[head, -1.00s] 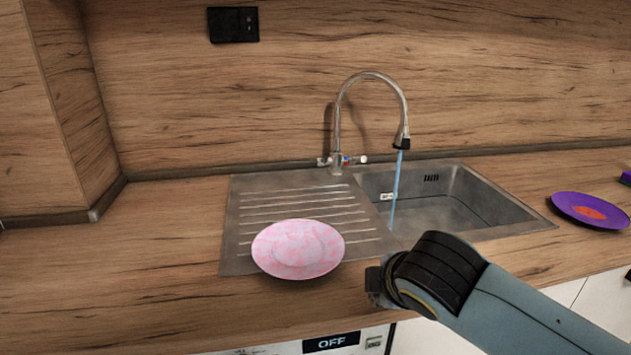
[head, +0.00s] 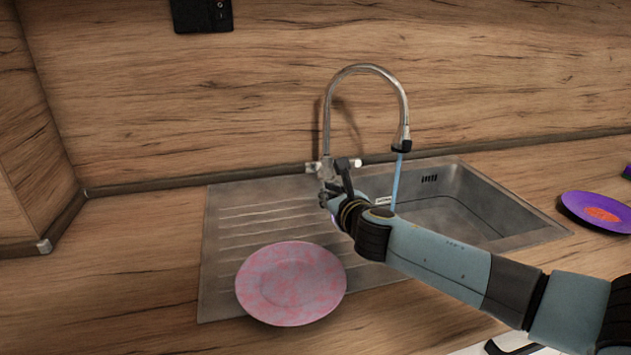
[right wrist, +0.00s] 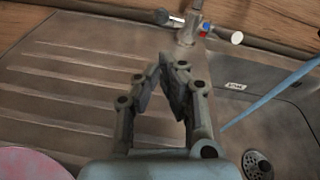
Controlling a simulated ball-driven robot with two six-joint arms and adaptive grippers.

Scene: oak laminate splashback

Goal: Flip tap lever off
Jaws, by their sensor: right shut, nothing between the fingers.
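The tap (head: 366,68) stands behind the sink with its tall curved spout, and a blue stream of water (head: 396,180) runs from it into the basin. In the right wrist view the tap base (right wrist: 188,32) shows a red and blue mark and a pale-ended lever (right wrist: 236,37) on its right; another short handle is on its left. My right gripper (head: 336,168) is shut and empty, in front of the tap base and partly hiding it in the head view. In the right wrist view the fingertips (right wrist: 167,66) point toward the base, with a visible gap before it. My left gripper is not in view.
A purple plate (head: 597,211) lies on the counter at the far right. A black socket (head: 202,14) is on the splashback.

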